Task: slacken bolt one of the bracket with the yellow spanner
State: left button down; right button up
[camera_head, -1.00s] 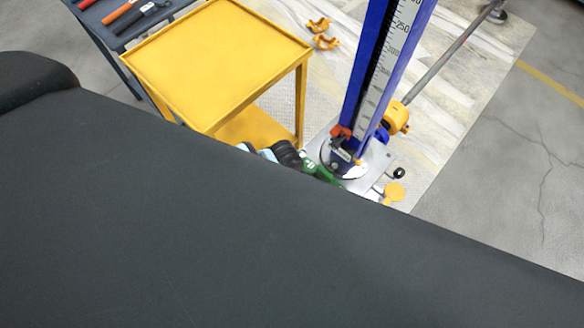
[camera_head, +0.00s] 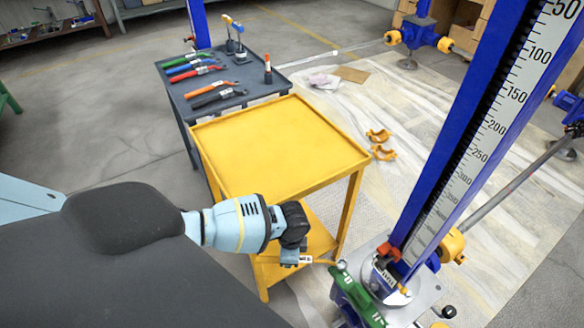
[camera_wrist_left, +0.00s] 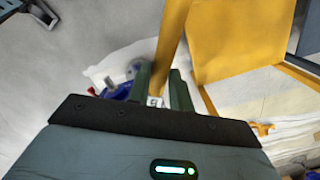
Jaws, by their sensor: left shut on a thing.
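My left gripper (camera_head: 291,257) reaches in from the left, in front of the yellow trolley. It is shut on the yellow spanner (camera_head: 323,262), a thin bar with a white label near the fingers. The spanner's far end is at the upper end of the green bracket (camera_head: 355,296), at the foot of the blue screw jack; I cannot tell whether it is seated on a bolt. My right gripper is not in view.
The blue jack column (camera_head: 475,135) with its scale stands at the right. The yellow trolley (camera_head: 280,145) is behind my left arm. A dark tool table (camera_head: 240,100) holds several coloured spanners. Yellow clamps (camera_head: 380,142) lie on the mat.

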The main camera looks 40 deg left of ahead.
pick_arm(q)
jog(key=w+a+m, duration=0.1)
jog(key=w+m+b, duration=0.1)
jog(key=w, duration=0.1)
jog(key=shift+a, duration=0.35)
jog(key=shift+s+r, duration=0.1)
dwell(0.6)
jog(key=shift+f+b, duration=0.3)
jog(key=shift+f, duration=0.7)
dwell(0.6)
